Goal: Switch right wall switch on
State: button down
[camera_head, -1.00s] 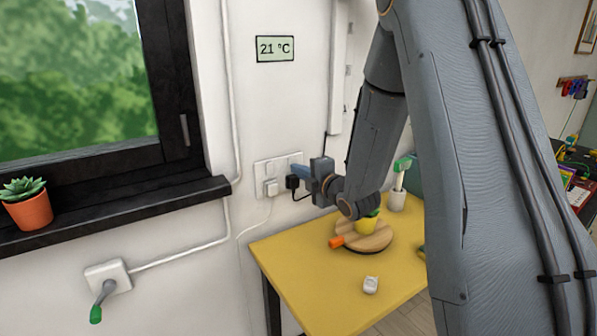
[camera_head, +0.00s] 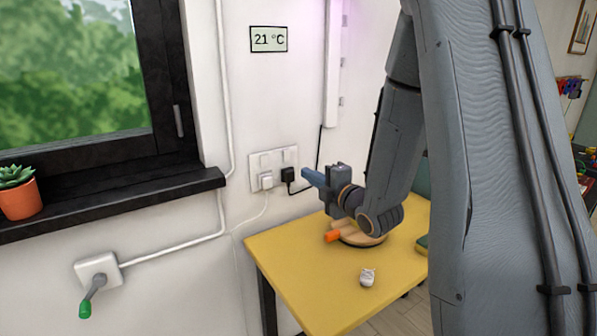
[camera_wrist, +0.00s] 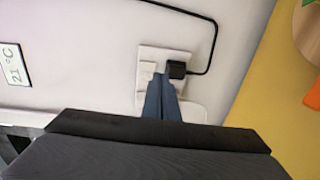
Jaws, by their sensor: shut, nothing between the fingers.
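The white wall plate (camera_head: 276,155) is a double outlet on the wall above the yellow table. A white plug (camera_head: 266,181) sits in its left half and a black plug (camera_head: 288,175) in its right half. The right wall switch (camera_head: 289,156) is above the black plug; its rocker is too small to read. My gripper (camera_head: 307,173) is shut and empty, its blue fingers pointing at the plate, apart from it on the right. In the wrist view the fingertips (camera_wrist: 161,78) overlap the lower part of the plate (camera_wrist: 150,53), beside the black plug (camera_wrist: 176,69).
A pinkish glow shows on the wall beside the tall white strip (camera_head: 334,70). The yellow table (camera_head: 310,270) holds a round board (camera_head: 372,241), an orange object (camera_head: 333,236) and a small white item (camera_head: 368,277). A window sill (camera_head: 120,205) and green-handled lever (camera_head: 86,307) are at left.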

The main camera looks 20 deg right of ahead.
jog(key=b+v, duration=0.1)
jog(key=v, duration=0.5)
jog(key=shift+s+a+f, duration=0.2)
jog(key=shift+a+f, duration=0.05)
jog(key=shift+f, duration=0.3)
jog(key=s+f+m+g+h, duration=0.5)
jog(key=f+m+g, duration=0.3)
jog(key=f+m, duration=0.25)
jog(key=s+a+m+g, duration=0.1)
jog(key=s+m, duration=0.1)
jog(key=s, duration=0.1)
jog(key=s+a+m+g, duration=0.1)
jog(key=s+m+g, duration=0.1)
jog(key=s+a+f+m+g, duration=0.1)
jog(key=s+m, duration=0.1)
jog(key=s, duration=0.1)
jog(key=shift+s+f, duration=0.1)
jog(key=shift+s, duration=0.25)
jog(key=s+a+m+g, duration=0.1)
jog(key=s, duration=0.2)
jog(key=s+a+m+g, duration=0.1)
jog(key=s+m+g, duration=0.1)
jog(key=s, duration=0.1)
jog(key=s+a+m+g, duration=0.1)
jog(key=s+a, duration=0.1)
jog(key=s, duration=0.1)
jog(key=shift+s+r+m+g, duration=0.25)
jog(key=shift+s+r+g, duration=0.05)
jog(key=shift+r, duration=0.1)
